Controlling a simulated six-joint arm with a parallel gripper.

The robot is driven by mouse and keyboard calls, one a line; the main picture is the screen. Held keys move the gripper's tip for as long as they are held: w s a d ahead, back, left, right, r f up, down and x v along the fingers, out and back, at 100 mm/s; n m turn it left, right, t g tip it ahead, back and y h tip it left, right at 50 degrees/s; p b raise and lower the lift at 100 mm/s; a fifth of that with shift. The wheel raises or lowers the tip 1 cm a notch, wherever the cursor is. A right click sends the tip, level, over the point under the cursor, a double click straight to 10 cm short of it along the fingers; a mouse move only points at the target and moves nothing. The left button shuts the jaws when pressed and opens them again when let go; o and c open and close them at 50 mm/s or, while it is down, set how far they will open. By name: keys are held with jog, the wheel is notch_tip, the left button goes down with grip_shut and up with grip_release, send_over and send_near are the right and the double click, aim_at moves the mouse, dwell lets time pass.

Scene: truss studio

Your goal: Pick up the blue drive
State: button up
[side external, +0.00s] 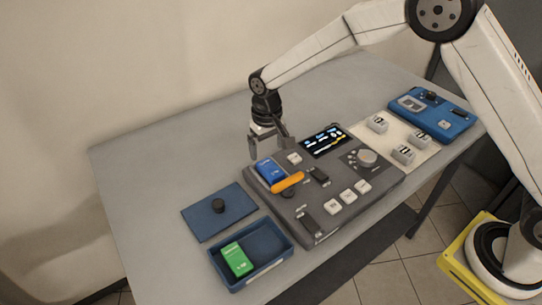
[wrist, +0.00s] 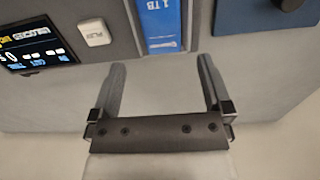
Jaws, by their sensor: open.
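The blue drive (side external: 270,170) sits at the far left corner of the dark grey console (side external: 325,222), next to an orange piece (side external: 288,183). In the wrist view, the blue drive (wrist: 163,25), marked "1 TB", is at the top, with part of it cut off by the frame edge. My gripper (side external: 271,150) is open and empty above the far edge of the console, close to the drive. In the wrist view, my gripper (wrist: 162,66) has its fingers spread wider than the drive, with the drive beyond the fingertips and roughly between their lines.
A blue tray (side external: 279,270) holds a green drive (side external: 237,259). Its blue lid (side external: 198,221) with a black knob lies beside it. The console carries a lit screen (side external: 327,139), white keys and a knob. White blocks and a blue panel (side external: 452,129) are at right. The left tabletop is clear.

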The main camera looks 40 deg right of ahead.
aim_at(266, 163)
jog(key=shift+a+f, duration=0.15)
jog(key=shift+f, duration=2.45)
jog(key=shift+w, duration=0.1)
grip_shut()
